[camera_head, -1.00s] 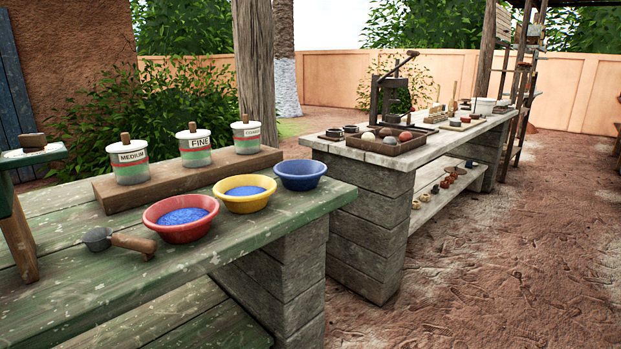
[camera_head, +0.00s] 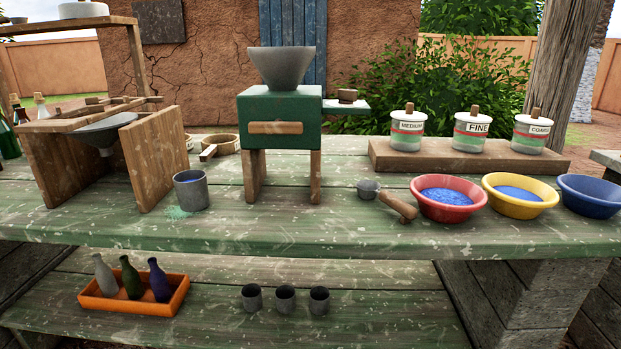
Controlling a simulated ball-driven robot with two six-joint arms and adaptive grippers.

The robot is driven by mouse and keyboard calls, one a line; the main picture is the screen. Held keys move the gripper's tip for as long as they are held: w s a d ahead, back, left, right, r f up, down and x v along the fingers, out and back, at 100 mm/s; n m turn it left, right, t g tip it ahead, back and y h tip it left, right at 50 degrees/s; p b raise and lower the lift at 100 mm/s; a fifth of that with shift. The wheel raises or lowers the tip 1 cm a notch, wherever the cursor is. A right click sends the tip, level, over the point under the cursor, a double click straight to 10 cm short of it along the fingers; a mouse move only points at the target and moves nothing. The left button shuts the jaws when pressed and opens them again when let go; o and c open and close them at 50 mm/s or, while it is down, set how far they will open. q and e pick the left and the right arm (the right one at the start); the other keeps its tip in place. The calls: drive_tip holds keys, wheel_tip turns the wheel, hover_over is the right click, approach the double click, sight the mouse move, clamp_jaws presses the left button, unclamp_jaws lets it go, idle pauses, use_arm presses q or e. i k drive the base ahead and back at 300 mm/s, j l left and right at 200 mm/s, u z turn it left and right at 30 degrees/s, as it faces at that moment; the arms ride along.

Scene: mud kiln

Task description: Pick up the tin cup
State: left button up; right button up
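A grey metal cup (camera_head: 191,193) stands upright on the green worn bench top (camera_head: 300,232), left of the middle. It looks like the tin cup, and something blue shows inside its rim. A patch of blue-green grains lies on the wood at its foot. Three smaller dark grey cups stand in a row on the lower shelf: a left one (camera_head: 252,298), a middle one (camera_head: 285,299) and a right one (camera_head: 319,301). Neither of my grippers is in view.
Left of the cup is a wooden stand (camera_head: 150,165) with a grey funnel (camera_head: 108,130); right is a green hopper box (camera_head: 281,115) on legs. A scoop (camera_head: 395,205) and red bowl (camera_head: 448,198) lie farther right. An orange tray (camera_head: 133,296) with bottles sits below.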

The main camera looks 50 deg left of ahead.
sight(191, 185)
drive_tip(key=u, duration=2.1)
